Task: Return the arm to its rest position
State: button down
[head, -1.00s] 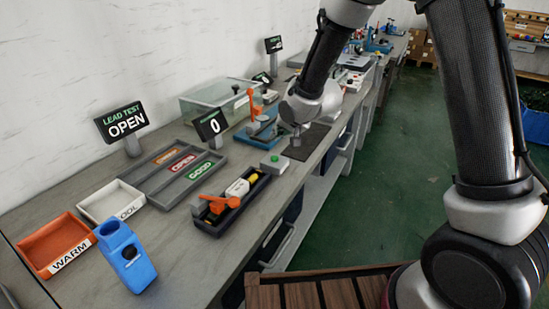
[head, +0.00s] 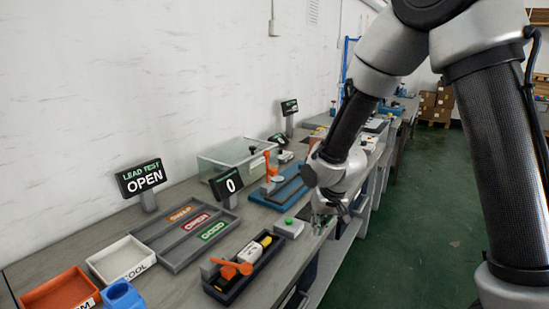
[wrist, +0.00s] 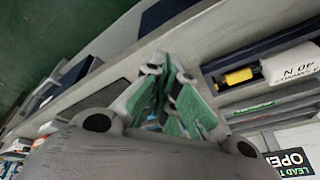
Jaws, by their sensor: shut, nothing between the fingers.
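My gripper (head: 322,222) is at the end of the arm, above the front edge of the bench, just right of the grey box with the green button (head: 288,228). In the wrist view my gripper (wrist: 180,72) shows its green-padded fingers drawn together with nothing between them. The arm is bent, with its forearm reaching down over the bench.
The bench (head: 190,275) carries a dark tray (head: 225,290) with an orange lever and a yellow part, sorting trays (head: 165,238), a white COOL bin (head: 120,262), an orange bin (head: 60,292), and a blue fixture (head: 285,190). Green floor (head: 430,220) is clear at right.

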jog(key=s+d+r+m+t+h, duration=0.1)
jog(key=s+d+r, duration=2.1)
jog(key=s+d, duration=0.1)
jog(key=shift+s+r+h, duration=0.4)
jog(key=shift+s, duration=0.4)
dwell(1.5)
